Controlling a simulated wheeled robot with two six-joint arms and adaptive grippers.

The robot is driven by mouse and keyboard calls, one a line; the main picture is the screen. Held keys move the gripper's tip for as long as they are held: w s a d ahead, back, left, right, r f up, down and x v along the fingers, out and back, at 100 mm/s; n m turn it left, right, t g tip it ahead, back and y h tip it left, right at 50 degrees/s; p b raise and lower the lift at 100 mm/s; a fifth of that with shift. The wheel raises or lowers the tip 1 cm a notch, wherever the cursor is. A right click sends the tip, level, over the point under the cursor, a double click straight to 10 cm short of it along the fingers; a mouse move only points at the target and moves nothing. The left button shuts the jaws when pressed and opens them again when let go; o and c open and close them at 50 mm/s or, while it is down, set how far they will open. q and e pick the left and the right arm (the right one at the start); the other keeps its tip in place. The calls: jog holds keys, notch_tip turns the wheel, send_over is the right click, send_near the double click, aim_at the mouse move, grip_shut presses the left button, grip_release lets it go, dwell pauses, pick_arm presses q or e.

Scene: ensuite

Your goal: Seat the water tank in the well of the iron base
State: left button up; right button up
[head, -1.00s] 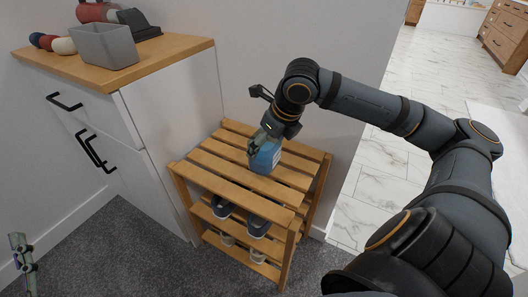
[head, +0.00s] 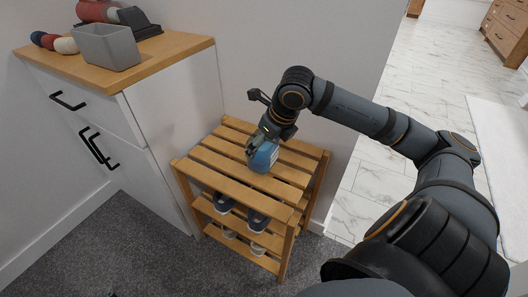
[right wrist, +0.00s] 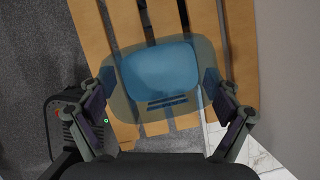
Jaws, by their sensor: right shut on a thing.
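The water tank (head: 263,156) is a see-through blue container at the top of the slatted wooden rack. In the right wrist view the tank (right wrist: 160,75) fills the middle, with a clear rim around its blue part. My right gripper (right wrist: 162,97) is shut on it, one finger at each side. In the head view the right gripper (head: 257,142) covers part of the tank. I cannot tell if the tank touches the slats. A dark wedge-shaped thing (head: 138,22) at the back of the cabinet top looks like the iron base; its well is not visible. My left gripper is not in view.
A grey open bin (head: 107,47) stands on the wooden cabinet top (head: 170,50), near rolled towels (head: 64,45). A wall stands close behind the rack.

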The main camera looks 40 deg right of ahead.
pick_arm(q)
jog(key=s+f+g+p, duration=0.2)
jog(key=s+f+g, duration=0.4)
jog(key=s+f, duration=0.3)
pick_arm(e)
jog(key=shift+w+f, duration=0.1)
jog(key=shift+f, duration=0.1)
jog(key=shift+f+b, duration=0.85)
jog(key=shift+b, duration=0.1)
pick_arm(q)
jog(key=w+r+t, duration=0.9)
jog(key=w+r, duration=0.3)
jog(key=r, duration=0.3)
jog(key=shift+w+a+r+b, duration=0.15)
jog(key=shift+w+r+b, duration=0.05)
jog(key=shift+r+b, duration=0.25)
pick_arm(e)
jog(key=shift+f, duration=0.7)
jog(key=shift+f, duration=0.15)
jog(key=o, duration=1.1)
jog(key=shift+o, duration=0.2)
